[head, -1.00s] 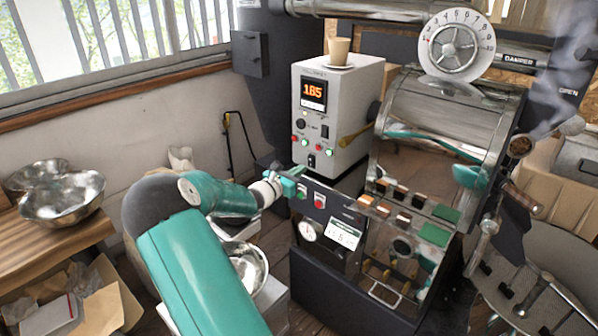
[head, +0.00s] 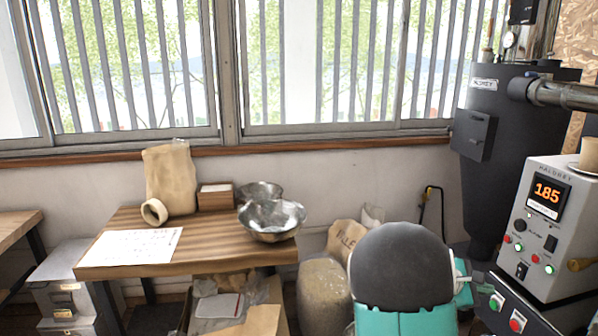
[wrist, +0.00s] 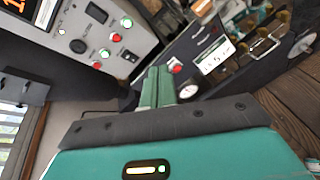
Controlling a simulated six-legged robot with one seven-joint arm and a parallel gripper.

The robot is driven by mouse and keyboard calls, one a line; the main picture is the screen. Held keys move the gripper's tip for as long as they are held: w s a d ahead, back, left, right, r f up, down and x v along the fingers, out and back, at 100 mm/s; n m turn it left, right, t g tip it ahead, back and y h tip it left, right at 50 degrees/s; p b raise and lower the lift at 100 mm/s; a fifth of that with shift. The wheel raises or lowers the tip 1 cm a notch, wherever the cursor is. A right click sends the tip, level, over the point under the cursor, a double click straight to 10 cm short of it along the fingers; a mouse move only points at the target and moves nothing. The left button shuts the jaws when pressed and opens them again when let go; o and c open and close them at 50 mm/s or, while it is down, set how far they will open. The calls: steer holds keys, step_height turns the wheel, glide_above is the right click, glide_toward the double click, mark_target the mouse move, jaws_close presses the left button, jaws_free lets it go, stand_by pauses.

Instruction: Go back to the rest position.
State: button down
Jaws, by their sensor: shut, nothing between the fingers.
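My gripper (wrist: 158,88) shows in the wrist view with its two teal fingers together and nothing between them. Whether the fingertips touch the panel is hard to tell. In the head view my arm's dark rounded joint stands at the lower right and hides most of the gripper. The control box (head: 545,225) reads 185 there, to the right of my arm.
A wooden table (head: 190,257) at left holds a paper sheet (head: 130,246), a sack (head: 170,178), a small box (head: 216,197) and metal bowls (head: 272,220). Bags (head: 325,290) stand on the floor between it and my arm. A dark hopper (head: 500,150) stands behind the control box.

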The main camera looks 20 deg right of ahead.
steer(key=s+a+r+m+t+y, duration=0.2)
steer(key=s+a+m+t+y, duration=0.1)
steer(key=a, duration=1.3)
steer(key=s+a+r+m+t+y, duration=0.2)
steer(key=a+y, duration=0.4)
steer(key=a, duration=1)
steer(key=s+a+r+m+t+y, duration=0.3)
steer(key=a+r+m+t+y, duration=0.1)
steer(key=a, duration=1.2)
steer(key=shift+s+a+y, duration=0.15)
steer(key=shift+s+y, duration=0.15)
steer(key=shift+s, duration=0.05)
steer(key=shift+d, duration=0.2)
